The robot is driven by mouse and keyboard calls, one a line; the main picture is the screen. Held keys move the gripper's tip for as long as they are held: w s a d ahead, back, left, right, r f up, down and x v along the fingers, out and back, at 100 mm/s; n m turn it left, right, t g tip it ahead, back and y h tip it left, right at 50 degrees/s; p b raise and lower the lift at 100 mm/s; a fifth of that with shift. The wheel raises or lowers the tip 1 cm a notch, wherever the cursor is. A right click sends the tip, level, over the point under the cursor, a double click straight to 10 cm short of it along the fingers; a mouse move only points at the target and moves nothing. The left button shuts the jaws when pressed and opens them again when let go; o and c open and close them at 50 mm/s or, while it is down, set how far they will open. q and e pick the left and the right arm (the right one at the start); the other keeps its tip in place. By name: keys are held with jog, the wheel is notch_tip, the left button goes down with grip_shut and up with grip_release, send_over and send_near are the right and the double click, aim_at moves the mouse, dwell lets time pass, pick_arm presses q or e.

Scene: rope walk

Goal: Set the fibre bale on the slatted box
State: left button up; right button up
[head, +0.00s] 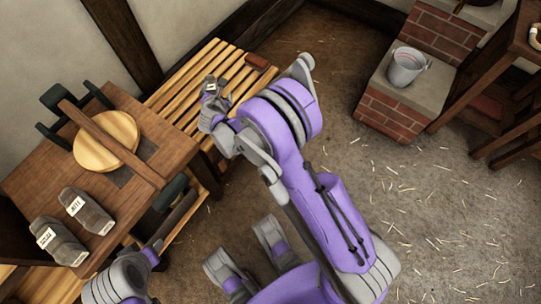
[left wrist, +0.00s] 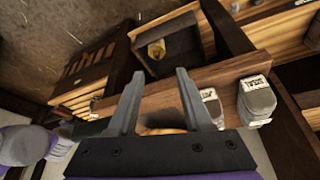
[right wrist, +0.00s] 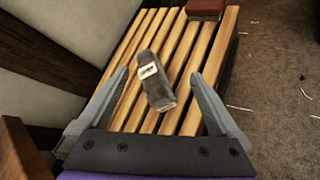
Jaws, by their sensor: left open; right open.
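A grey bale with a white label (right wrist: 155,82) lies on the pale wooden slats of the slatted box (right wrist: 190,62). In the head view that bale (head: 211,84) shows at the right gripper. My right gripper (right wrist: 160,80) is open, its fingers to either side of the bale in the right wrist view; contact is not visible. Two similar labelled bales (head: 60,240) (head: 86,210) lie on the dark table; they also show in the left wrist view (left wrist: 256,100). Labels are too small to read. My left gripper (left wrist: 155,72) is open and empty beside the table.
The dark wooden table (head: 135,185) carries a round wooden disc (head: 105,140) and a long bar. A red-brown block (head: 257,62) lies at the slats' far end. A grey bucket (head: 405,67) stands on a brick ledge (head: 400,110).

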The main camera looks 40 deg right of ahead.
jog(key=s+d+r+m+g+y, duration=0.1)
jog(key=s+r+m+g, duration=0.1)
jog(key=s+r+m, duration=0.55)
jog(key=s+r+m+g+y, duration=0.1)
jog(key=s+r+m, duration=0.3)
jog(key=s, duration=0.6)
jog(key=s+a+m+g+y, duration=0.1)
jog(key=s+a+m, duration=0.1)
jog(key=s+m, duration=0.4)
jog(key=s+a+m+g+y, duration=0.1)
jog(key=s+m, duration=0.5)
jog(key=s, duration=0.9)
jog(key=shift+a+f+g+y, duration=0.45)
jog(key=shift+a+y, duration=0.35)
jog(key=shift+a, duration=0.2)
